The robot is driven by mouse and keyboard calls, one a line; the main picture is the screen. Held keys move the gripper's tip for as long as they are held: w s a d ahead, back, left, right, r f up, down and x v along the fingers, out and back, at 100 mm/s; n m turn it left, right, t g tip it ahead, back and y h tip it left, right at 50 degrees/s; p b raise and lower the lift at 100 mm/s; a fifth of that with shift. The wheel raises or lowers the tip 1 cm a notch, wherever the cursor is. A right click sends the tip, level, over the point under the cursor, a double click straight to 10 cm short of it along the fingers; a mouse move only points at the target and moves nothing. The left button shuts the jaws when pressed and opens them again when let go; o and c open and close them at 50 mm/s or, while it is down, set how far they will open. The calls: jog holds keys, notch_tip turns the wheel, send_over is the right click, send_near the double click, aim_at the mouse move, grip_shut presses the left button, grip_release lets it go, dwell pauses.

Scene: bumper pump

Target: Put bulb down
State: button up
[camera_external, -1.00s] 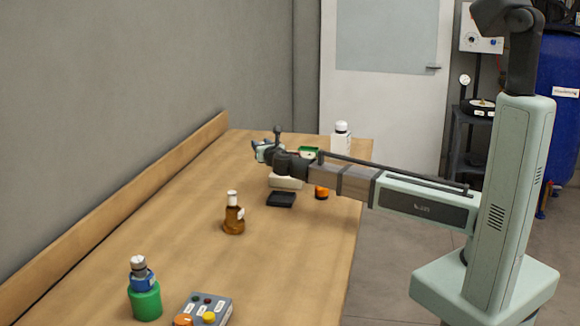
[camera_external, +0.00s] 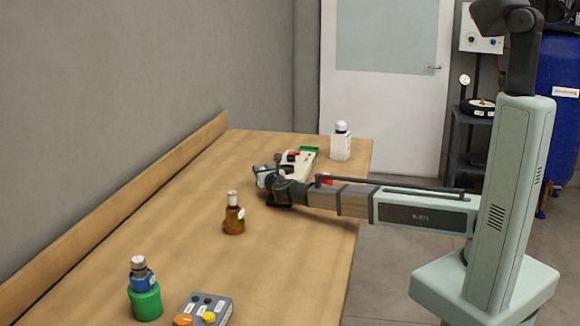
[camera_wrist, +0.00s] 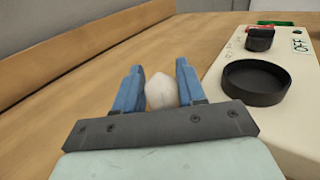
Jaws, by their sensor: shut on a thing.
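The white bulb (camera_wrist: 161,91) sits between the two blue fingers of my gripper (camera_wrist: 161,88) in the wrist view. My gripper is shut on it. In the external view my gripper (camera_external: 262,177) is low over the table, left of the beige device; the bulb cannot be made out there. Whether the bulb touches the wood is not clear.
The beige device (camera_wrist: 221,80) with a black round dish (camera_wrist: 255,81) and a switch (camera_wrist: 260,38) is close on the right. A brown bottle (camera_external: 234,221) stands nearer the camera, a white bottle (camera_external: 341,146) at the back. Bare tabletop (camera_wrist: 60,120) lies left.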

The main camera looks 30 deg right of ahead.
jog(key=shift+f, duration=0.15)
jog(key=o, duration=1.1)
jog(key=shift+s+r, duration=0.15)
jog(key=shift+r, duration=0.05)
jog(key=s, duration=0.4)
jog(key=s+a, duration=0.1)
jog(key=s, duration=0.6)
jog(key=shift+s+a, duration=0.3)
jog(key=shift+a, duration=0.1)
